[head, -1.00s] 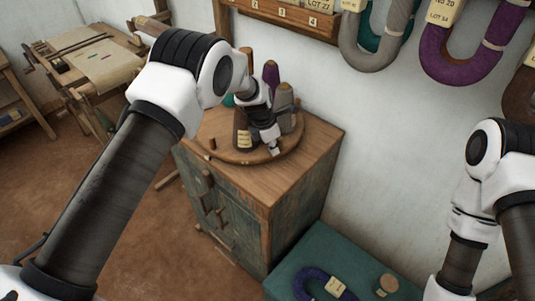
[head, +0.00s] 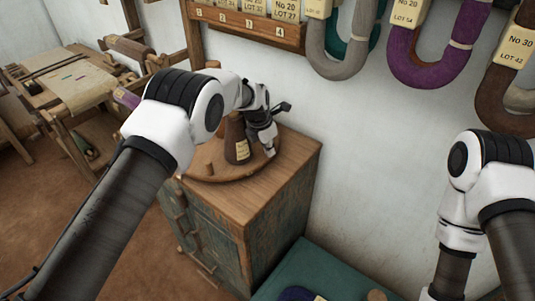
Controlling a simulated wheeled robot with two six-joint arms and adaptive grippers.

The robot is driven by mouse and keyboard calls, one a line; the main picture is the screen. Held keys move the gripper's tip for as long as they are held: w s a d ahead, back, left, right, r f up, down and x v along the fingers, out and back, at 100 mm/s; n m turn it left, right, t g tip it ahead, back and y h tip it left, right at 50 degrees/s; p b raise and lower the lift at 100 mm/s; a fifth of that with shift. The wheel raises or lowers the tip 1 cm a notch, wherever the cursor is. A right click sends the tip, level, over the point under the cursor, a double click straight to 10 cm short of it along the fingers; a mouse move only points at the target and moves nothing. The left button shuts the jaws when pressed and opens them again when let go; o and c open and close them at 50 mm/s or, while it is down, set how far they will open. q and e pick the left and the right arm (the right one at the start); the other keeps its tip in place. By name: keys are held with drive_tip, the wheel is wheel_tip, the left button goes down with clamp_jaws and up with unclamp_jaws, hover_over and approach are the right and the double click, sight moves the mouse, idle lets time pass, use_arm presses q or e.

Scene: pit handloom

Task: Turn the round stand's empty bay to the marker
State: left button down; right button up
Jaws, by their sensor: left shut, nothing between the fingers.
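The round wooden stand (head: 213,175) sits on top of the cabinet. My left gripper (head: 270,150) is shut and empty, pointing down at the stand's right rim. I cannot tell whether it touches. I cannot make out the marker or the empty bay. My right arm is at the right, its gripper out of view.
The wooden cabinet (head: 285,165) has a bare top right of the stand. A teal surface (head: 325,272) lies low in front. Yarn hanks (head: 425,50) and a numbered rack (head: 250,25) are on the wall. A loom (head: 75,85) stands at the left.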

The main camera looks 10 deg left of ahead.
use_arm(q)
drive_tip(key=shift+w+d+b, duration=0.25)
drive_tip(key=shift+w+b, duration=0.05)
drive_tip(key=shift+w, duration=0.4)
idle(0.3)
